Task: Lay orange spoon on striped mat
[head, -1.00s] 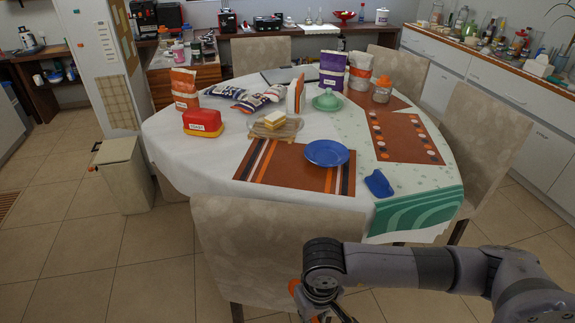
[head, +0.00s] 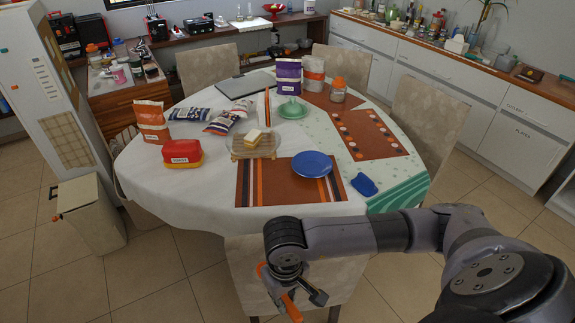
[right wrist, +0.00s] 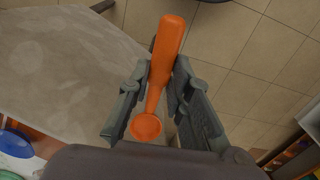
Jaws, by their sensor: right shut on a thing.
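My right gripper (head: 296,299) is shut on the orange spoon (right wrist: 158,78). The right wrist view shows the spoon between the two fingers, handle pointing away and bowl nearer the wrist. In the head view the gripper hangs in front of the near chair, short of the table. The striped mat (head: 256,187) is brown with orange, white and dark stripes and lies at the table's near side. A blue plate (head: 312,164) rests on its right part, leaving the left part bare. My left gripper is not in view.
The near chair (head: 240,262) stands between my right gripper and the table. A wooden board (head: 240,153) with a yellow and white block borders the mat's far edge. A blue object (head: 363,185) lies right of the mat. A red box (head: 182,154) stands left.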

